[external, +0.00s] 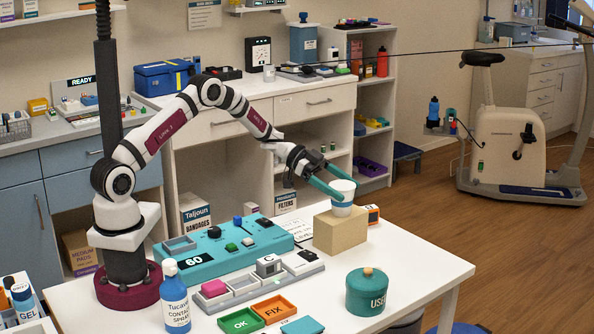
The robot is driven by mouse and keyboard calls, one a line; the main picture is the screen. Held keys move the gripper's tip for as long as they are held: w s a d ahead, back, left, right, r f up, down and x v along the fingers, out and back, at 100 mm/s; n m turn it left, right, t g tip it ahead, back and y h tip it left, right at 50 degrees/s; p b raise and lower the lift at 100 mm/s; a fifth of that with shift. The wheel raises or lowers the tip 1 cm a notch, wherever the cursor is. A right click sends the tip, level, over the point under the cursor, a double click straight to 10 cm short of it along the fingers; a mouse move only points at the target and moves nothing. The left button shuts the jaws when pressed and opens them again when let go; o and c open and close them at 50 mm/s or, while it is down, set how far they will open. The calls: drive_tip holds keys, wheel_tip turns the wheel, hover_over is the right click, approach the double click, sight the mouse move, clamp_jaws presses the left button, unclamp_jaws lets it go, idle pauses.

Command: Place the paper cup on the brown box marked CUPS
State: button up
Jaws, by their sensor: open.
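The white paper cup (342,208) with a blue band stands upright on the brown box (340,235), near the back right of the white table. No CUPS marking shows on the faces of the box in view. My gripper (344,188) has teal fingers and reaches in from the upper left, at the height of the cup's upper part. The fingers are open and lie one on the near side and one on the far side of the cup. Whether either finger touches the cup cannot be told.
A teal console (225,250) stands left of the box. A grey tray (255,282) with small blocks lies in front of it. A teal lidded USED pot (367,294) and a blue spray bottle (175,300) stand nearer the front. A small orange-faced device (372,214) sits right of the box.

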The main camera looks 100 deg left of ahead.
drive_tip(key=v, duration=1.2)
drive_tip(key=s+d+r+m+g+h, duration=0.15)
drive_tip(key=d+g, duration=0.25)
drive_tip(key=d, duration=0.7)
drive_tip(key=d+r+g+h, duration=0.1)
drive_tip(key=d+r+g, duration=0.25)
drive_tip(key=d, duration=0.85)
drive_tip(key=s+d+g+y, duration=0.2)
drive_tip(key=s+d+g, duration=0.2)
drive_tip(key=s+d, duration=0.45)
drive_tip(key=s+f+g+y, duration=0.1)
drive_tip(key=s+y, duration=0.6)
drive_tip(key=s, duration=0.7)
drive_tip(key=shift+d+f, duration=0.15)
drive_tip(key=shift+d, duration=0.25)
drive_tip(key=shift+n+y, duration=0.25)
